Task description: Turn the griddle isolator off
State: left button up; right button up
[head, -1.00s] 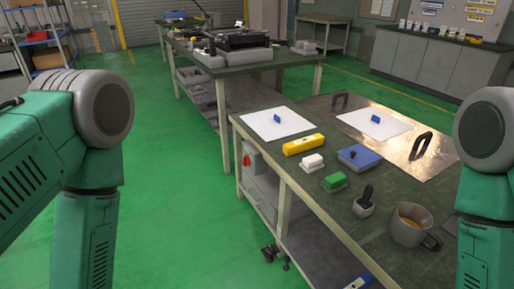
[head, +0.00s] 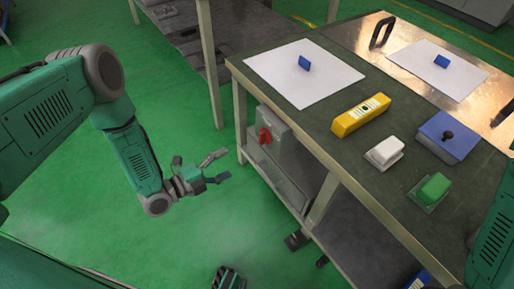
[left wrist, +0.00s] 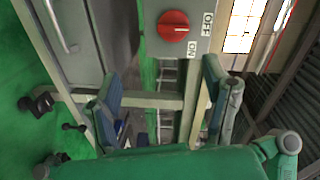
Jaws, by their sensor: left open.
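The griddle isolator is a grey box (head: 272,128) with a red rotary knob (head: 265,135), mounted at the near left end of the workbench, below its top. In the left wrist view the red knob (left wrist: 173,27) shows at the top, with OFF and ON labels beside it. A pale mark is on the knob's right side; I cannot tell which label it points at. My left gripper (head: 218,167) is open and empty, left of and below the knob, apart from it. Its two spread fingers also show in the left wrist view (left wrist: 161,94). My right gripper is out of view.
The workbench (head: 300,95) holds a white sheet (head: 280,75), a yellow device (head: 361,115), a white block (head: 385,152), a green block (head: 432,188) and a blue box (head: 446,136). A table leg (head: 322,198) stands right of the isolator. Green floor is clear left.

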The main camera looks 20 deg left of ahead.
aim_at(260, 140)
pick_arm(q)
jog(key=w+d+m+b, duration=0.1)
jog(key=w+d, duration=0.1)
jog(key=w, duration=0.2)
jog(key=w+d+b, duration=0.2)
jog(key=w+d, duration=0.1)
jog(key=w+d+m+b, duration=0.1)
jog(key=w+d, duration=0.1)
jog(key=w, duration=0.2)
jog(key=shift+w+d+r+m+t+h, duration=0.25)
jog(key=shift+w+d+m+t+h, duration=0.05)
jog(key=shift+t+h, duration=0.1)
jog(key=shift+w+d+b, duration=0.2)
jog(key=shift+d+b, duration=0.05)
jog(key=shift+b, duration=0.05)
jog(key=shift+a, duration=0.35)
jog(key=c, duration=1.1)
jog(key=shift+s, duration=0.1)
jog(key=shift+c, duration=0.3)
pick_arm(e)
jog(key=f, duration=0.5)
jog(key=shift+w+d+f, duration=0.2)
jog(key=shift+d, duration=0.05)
